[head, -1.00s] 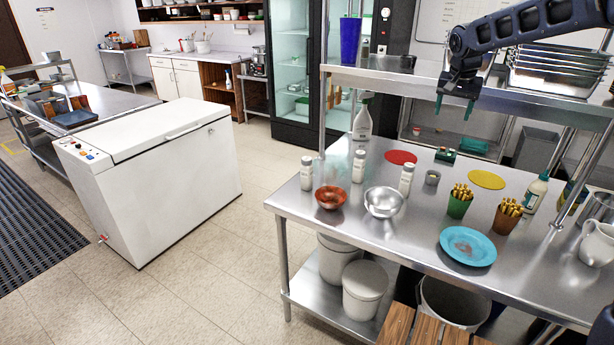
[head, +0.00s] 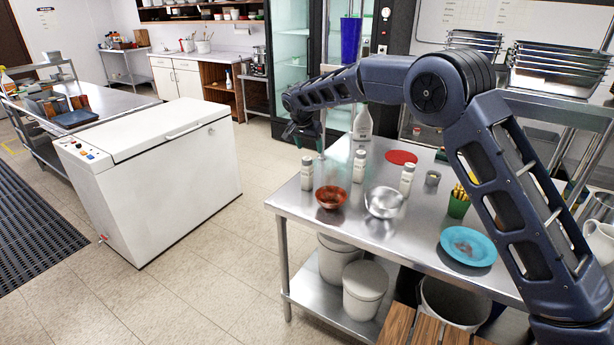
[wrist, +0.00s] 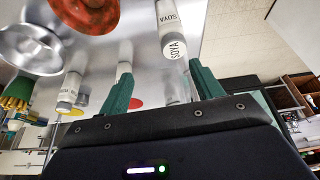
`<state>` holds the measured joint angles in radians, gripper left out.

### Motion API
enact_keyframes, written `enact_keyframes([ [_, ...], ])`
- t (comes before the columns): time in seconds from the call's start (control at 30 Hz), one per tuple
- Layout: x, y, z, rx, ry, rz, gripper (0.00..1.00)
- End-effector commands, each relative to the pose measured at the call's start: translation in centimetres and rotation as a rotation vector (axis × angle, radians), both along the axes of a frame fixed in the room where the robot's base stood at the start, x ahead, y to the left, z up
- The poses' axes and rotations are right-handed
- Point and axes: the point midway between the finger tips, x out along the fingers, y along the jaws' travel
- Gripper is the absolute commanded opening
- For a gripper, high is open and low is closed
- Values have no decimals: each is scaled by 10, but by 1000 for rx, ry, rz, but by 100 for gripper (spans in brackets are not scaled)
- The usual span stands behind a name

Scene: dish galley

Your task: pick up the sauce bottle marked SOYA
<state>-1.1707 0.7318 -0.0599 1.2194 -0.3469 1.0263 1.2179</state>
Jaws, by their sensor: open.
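The sauce bottle marked SOYA (wrist: 168,22) is white with a pale cap. In the wrist view it lies just beyond the fingertips, towards the right finger, near the table edge. It appears to be the leftmost of three similar bottles in the head view (head: 307,173), upright at the table's left end. My gripper (head: 308,142) is above and just behind that bottle, apart from it. In the wrist view my gripper (wrist: 163,78) is open, with nothing between its green fingers. The labels of the middle bottle (head: 359,166) and right bottle (head: 406,180) are unreadable.
A red-brown bowl (head: 331,197) stands close to the leftmost bottle, and a steel bowl (head: 384,202) is further right. My arm hides part of the table's right side. A white chest (head: 150,170) stands left, across a floor gap.

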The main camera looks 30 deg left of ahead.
Motion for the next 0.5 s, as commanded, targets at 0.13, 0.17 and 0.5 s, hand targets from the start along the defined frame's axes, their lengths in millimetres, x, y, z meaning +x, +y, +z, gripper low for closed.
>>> enact_keyframes([
  [0.13,-16,22,-16,2,-7,4,65],
  [0.17,-18,24,-17,2,-7,4,65],
  [0.5,-5,26,-50,1,-7,1,65],
])
